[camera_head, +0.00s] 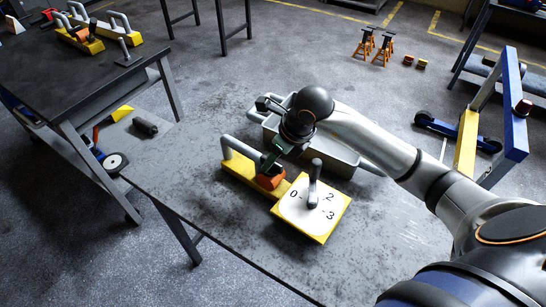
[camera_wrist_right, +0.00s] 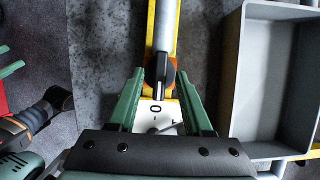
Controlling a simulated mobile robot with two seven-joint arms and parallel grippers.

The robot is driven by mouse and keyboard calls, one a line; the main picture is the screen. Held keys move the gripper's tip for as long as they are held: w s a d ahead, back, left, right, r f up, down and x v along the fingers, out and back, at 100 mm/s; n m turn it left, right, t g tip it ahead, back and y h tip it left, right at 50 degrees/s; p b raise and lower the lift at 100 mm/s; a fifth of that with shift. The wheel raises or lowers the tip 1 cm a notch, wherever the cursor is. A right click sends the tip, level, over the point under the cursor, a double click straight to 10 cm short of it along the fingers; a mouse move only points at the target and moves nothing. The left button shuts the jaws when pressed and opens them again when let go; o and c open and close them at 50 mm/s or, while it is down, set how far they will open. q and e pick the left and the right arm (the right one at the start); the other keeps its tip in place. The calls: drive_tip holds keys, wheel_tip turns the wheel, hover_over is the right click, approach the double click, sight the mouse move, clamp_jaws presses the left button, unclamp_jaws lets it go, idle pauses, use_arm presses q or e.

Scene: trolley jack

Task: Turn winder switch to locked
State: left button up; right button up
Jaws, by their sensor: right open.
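A yellow device on the dark table carries a grey bar handle (camera_head: 240,153), an orange knob (camera_head: 271,181) and a white dial plate (camera_head: 325,212) with 0, 2 and 3 visible. No label shows which part is the winder switch. In the right wrist view the orange knob (camera_wrist_right: 171,76) has a dark piece across it. My right gripper (camera_wrist_right: 158,75) is open above the device, its green fingers either side of the knob; contact is unclear. What looks like my left arm (camera_wrist_right: 25,125) shows at the left edge, its jaws unclear.
A grey tray (camera_head: 343,155) stands beside the device, behind my right wrist. Another dark table (camera_head: 75,90) with similar yellow devices stands at the left. The table's left edge lies near the device; its front surface is clear.

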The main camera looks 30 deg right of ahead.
drive_tip(key=shift+w+a+f, duration=0.1)
drive_tip(key=shift+w+f, duration=0.05)
drive_tip(key=shift+f, duration=0.35)
clamp_jaws()
idle(0.3)
